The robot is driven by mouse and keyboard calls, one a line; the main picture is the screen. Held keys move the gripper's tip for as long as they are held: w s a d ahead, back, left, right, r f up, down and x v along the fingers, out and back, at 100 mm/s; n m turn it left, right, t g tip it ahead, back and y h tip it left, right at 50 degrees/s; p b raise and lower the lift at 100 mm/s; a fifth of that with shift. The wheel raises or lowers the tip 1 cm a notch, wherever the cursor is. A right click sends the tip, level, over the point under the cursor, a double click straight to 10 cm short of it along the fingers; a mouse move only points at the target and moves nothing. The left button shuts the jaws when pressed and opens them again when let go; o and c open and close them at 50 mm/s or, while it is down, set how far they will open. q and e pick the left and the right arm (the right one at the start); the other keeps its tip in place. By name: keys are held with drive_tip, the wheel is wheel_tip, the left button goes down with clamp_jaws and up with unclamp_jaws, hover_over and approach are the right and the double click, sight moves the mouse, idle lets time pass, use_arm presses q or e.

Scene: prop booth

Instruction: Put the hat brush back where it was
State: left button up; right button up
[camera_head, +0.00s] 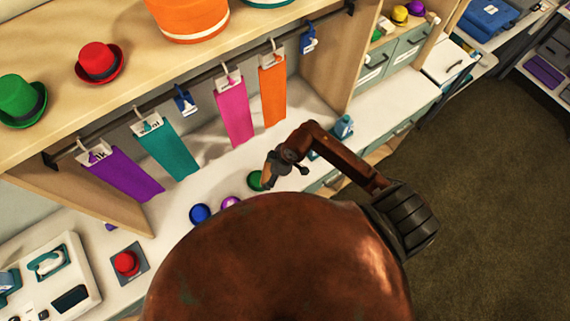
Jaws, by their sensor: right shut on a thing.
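My right gripper (270,166) reaches over the white counter (185,192), left of the teal bottle. It is shut on a small tan-orange thing (266,175), probably the hat brush, mostly hidden by the fingers. It shows just above or beside a green hat (255,181); I cannot tell whether they touch. My left gripper is not in view. At lower left, a white tray (88,283) has teal and dark recesses, with pale and blue items in or near them. I cannot tell which spot belongs to the brush.
Blue (199,214) and purple (230,202) hats stand on the counter. Coloured cloth strips hang from a dark rail (203,77) above it. A teal bottle (343,127) stands behind my right arm. My brown body hides the counter's front.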

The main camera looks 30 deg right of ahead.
drive_tip(key=d, duration=0.1)
drive_tip(key=w+d+f, duration=0.1)
drive_tip(key=d, duration=0.1)
drive_tip(key=w+d+f, duration=0.1)
drive_tip(key=shift+d+p, duration=0.15)
drive_tip(key=shift+p, duration=0.15)
drive_tip(key=d+f, duration=0.1)
drive_tip(key=w+d+f, duration=0.1)
drive_tip(key=d+f, duration=0.1)
drive_tip(key=w+d+f, duration=0.1)
drive_tip(key=f, duration=0.1)
drive_tip(key=shift+d+f, duration=0.25)
drive_tip(key=shift+w+d+f, duration=0.1)
drive_tip(key=shift+d+f, duration=0.05)
drive_tip(key=shift+f, duration=0.05)
drive_tip(key=shift+d+f+p, duration=0.15)
drive_tip(key=shift+f+p, duration=0.3)
drive_tip(key=shift+f, duration=1.25)
drive_tip(key=shift+f, duration=0.15)
drive_tip(key=o, duration=1.1)
